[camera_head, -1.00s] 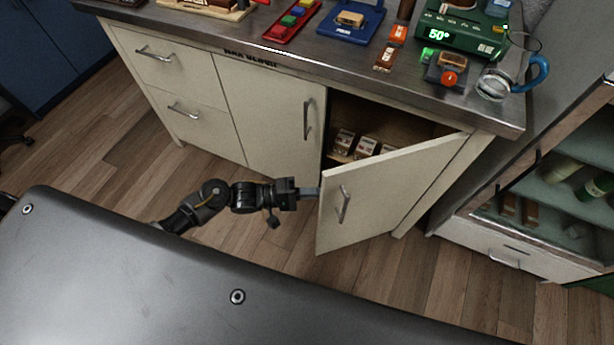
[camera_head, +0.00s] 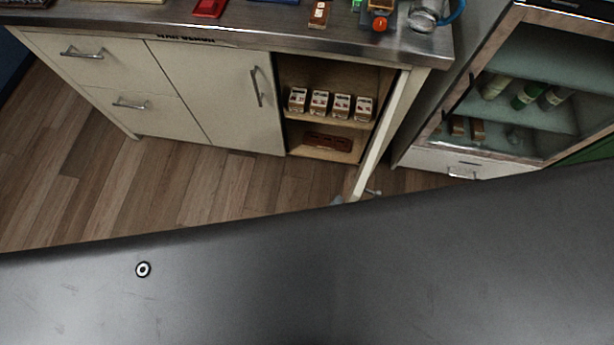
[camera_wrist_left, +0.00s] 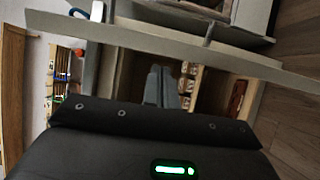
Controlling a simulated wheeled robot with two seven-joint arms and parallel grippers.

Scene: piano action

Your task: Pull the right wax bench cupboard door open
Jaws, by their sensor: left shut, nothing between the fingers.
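The right cupboard door (camera_head: 388,135) of the wax bench (camera_head: 130,82) stands swung wide open, seen nearly edge-on in the head view. Its handle (camera_head: 373,192) pokes out at the right near the door's free edge. In the left wrist view the door (camera_wrist_left: 240,62) crosses the upper part as a long pale panel. My left gripper (camera_wrist_left: 161,86) is shut and empty, on the door's inner side; I cannot tell if it touches. In the head view only a grey bit of the left gripper (camera_head: 337,200) shows by the door's lower end. My right gripper is out of view.
The open compartment holds several small boxes (camera_head: 319,103) on a shelf and a brown block (camera_head: 328,142) below. The left cupboard door (camera_head: 222,95) is closed. A glass-fronted cabinet (camera_head: 480,168) stands close at the right. Bare wooden floor (camera_head: 110,200) lies at the left.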

